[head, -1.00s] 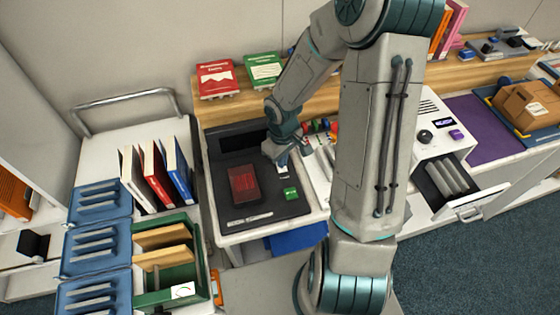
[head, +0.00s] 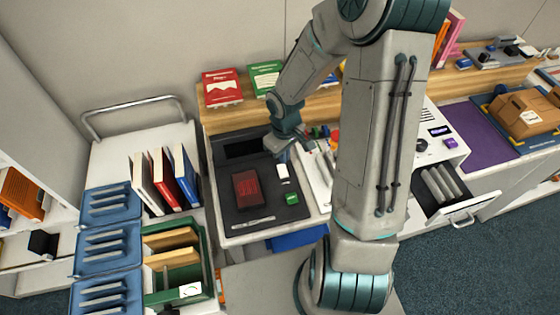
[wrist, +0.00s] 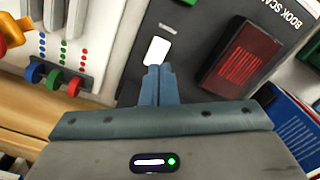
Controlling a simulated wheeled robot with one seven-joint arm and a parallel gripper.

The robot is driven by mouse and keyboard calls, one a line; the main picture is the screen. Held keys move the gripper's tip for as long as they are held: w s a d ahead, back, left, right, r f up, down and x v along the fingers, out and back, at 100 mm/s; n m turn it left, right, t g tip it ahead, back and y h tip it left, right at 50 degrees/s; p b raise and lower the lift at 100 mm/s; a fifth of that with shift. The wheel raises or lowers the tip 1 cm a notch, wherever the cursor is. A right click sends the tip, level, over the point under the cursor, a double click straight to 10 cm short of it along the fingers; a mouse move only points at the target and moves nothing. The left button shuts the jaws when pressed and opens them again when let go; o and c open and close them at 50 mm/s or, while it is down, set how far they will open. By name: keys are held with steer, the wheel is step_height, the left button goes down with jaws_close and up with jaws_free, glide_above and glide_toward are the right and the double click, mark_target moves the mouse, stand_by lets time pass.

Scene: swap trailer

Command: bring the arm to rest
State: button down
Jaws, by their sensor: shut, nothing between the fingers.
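My arm stands in the middle of the head view. My gripper (head: 285,157) hangs over the upper right part of the black book scanner (head: 230,184). In the wrist view my gripper (wrist: 160,72) has its two blue-grey fingers together with nothing between them. Its fingertips show beside a white rectangle (wrist: 157,51) on the scanner; whether they touch it I cannot tell. A dark red glass window (wrist: 243,60) lies to the right of the fingers. A green block (head: 292,198) is on the scanner below the gripper in the head view.
Books (head: 166,177) stand upright on a white cart at left, with blue racks (head: 107,245) and a green crate (head: 208,262) in front. Red (head: 222,86) and green books lie on the wooden shelf behind. At right, a white machine has an open drawer (head: 462,207).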

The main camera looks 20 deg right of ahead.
steer(key=s+r+m+t+b, duration=0.1)
steer(key=s+r+m+t, duration=0.1)
steer(key=s+r, duration=0.5)
steer(key=s+r+m+t+b, duration=0.1)
steer(key=s+r+m, duration=0.3)
steer(key=r, duration=1)
steer(key=s, duration=0.3)
steer(key=shift+s+r+t, duration=0.15)
steer(key=shift+s+t, duration=0.05)
steer(key=shift+t, duration=0.2)
